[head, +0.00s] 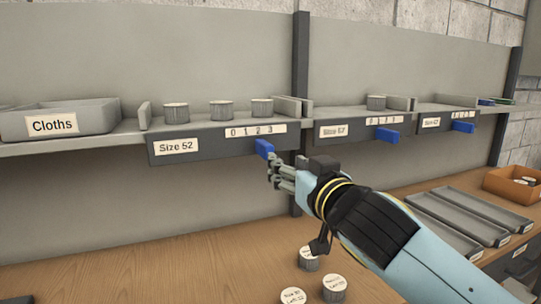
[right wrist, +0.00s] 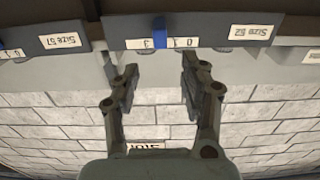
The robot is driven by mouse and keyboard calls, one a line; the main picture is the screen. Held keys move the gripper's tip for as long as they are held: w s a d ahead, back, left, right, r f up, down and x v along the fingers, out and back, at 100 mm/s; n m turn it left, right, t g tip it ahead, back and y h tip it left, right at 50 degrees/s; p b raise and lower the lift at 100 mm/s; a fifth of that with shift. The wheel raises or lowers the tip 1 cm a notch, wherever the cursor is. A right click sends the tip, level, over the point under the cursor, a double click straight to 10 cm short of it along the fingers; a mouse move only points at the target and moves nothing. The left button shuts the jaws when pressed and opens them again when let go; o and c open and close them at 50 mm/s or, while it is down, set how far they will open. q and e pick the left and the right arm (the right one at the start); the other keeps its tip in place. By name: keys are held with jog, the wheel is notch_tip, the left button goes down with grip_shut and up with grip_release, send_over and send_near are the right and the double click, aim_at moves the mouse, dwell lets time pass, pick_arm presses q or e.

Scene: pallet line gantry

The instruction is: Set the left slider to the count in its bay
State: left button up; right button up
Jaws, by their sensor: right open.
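The left bay, labelled Size 52 (head: 177,146), has three grey cans on its shelf: one at left (head: 176,114), one in the middle (head: 221,111) and one at right (head: 262,107). Its blue slider (head: 264,148) hangs under the number strip (head: 255,131). In the right wrist view the slider (right wrist: 159,30) covers the place between 3 and 1. My right gripper (head: 275,172) is just below the slider. In the wrist view its open fingers (right wrist: 158,68) stand either side of the slider's line, with no visible contact. My left gripper is not in view.
A Cloths tray (head: 58,120) is at left. Loose cans (head: 334,288) stand on the wooden bench below.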

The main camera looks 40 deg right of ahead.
aim_at(264, 149)
jog(key=p+x, duration=0.2)
jog(key=x, duration=0.8)
jog(key=shift+a+f, duration=0.1)
grip_shut()
